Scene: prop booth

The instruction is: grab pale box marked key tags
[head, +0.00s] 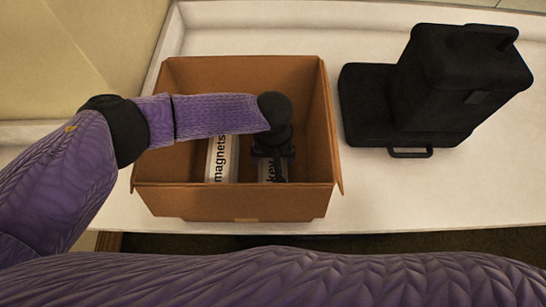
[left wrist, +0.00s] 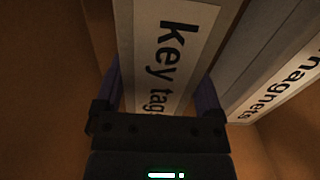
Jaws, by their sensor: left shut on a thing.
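The pale box marked "key tags" (head: 272,171) stands inside a brown cardboard carton (head: 235,205), toward its right side. Only the lower part of its label shows in the head view; my left gripper hides the rest. My left gripper (head: 273,150) reaches down into the carton and is shut on this box. In the left wrist view, the box (left wrist: 172,40) lies between the two purple fingers (left wrist: 160,92), with the end of its label hidden by the gripper. My right gripper is not in view.
A box marked "magnets" (head: 221,160) stands left of the key tags box in the carton, and also shows in the left wrist view (left wrist: 282,75). The carton walls surround both. A black coffee-machine-like appliance (head: 440,85) stands right of the carton on the white surface (head: 400,195).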

